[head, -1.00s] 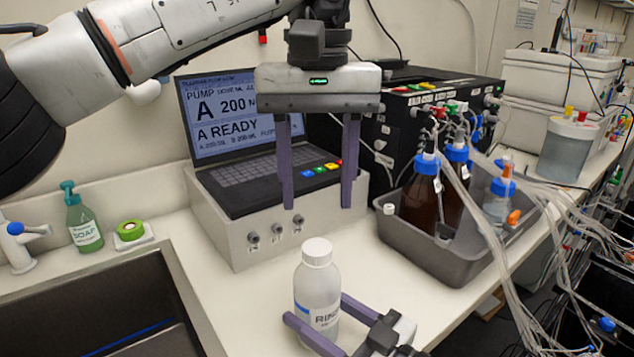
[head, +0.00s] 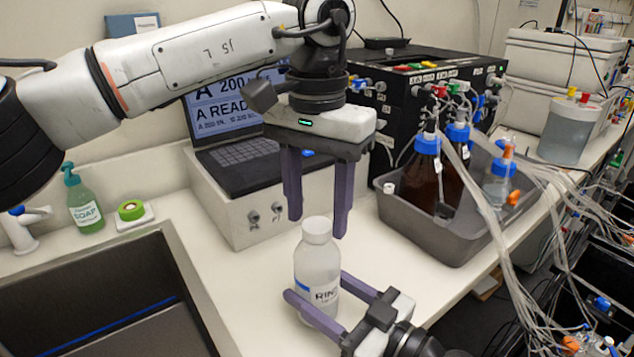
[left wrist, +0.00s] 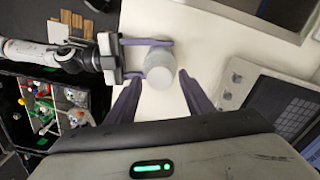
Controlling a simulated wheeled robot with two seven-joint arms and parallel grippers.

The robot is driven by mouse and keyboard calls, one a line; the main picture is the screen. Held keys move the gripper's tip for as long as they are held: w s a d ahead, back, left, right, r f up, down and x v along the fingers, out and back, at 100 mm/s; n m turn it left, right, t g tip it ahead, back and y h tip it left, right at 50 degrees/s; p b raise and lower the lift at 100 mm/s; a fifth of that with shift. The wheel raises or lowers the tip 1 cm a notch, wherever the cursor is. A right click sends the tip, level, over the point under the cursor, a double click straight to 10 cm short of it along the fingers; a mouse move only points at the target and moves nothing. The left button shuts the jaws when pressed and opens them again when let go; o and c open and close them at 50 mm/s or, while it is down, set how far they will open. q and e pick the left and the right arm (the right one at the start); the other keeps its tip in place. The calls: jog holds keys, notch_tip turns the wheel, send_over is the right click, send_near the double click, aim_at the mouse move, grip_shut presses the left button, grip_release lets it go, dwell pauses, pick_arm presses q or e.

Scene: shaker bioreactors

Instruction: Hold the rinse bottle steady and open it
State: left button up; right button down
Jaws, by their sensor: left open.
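The rinse bottle (head: 316,268) is a white, translucent bottle with a white cap (head: 317,229) and a blue-marked label, upright on the bench. My right gripper (head: 317,287) has its fingers on both sides of the lower body and appears shut on it. One finger crosses in front of the bottle.
A grey tray (head: 440,240) with brown bottles and tubing stands to the right. A laptop (head: 235,160) on a white box (head: 235,225) is behind. A sink (head: 110,300) lies at the left, with a soap bottle (head: 84,205) beyond it.

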pick_arm(q)
jog(key=shift+f, duration=0.5)
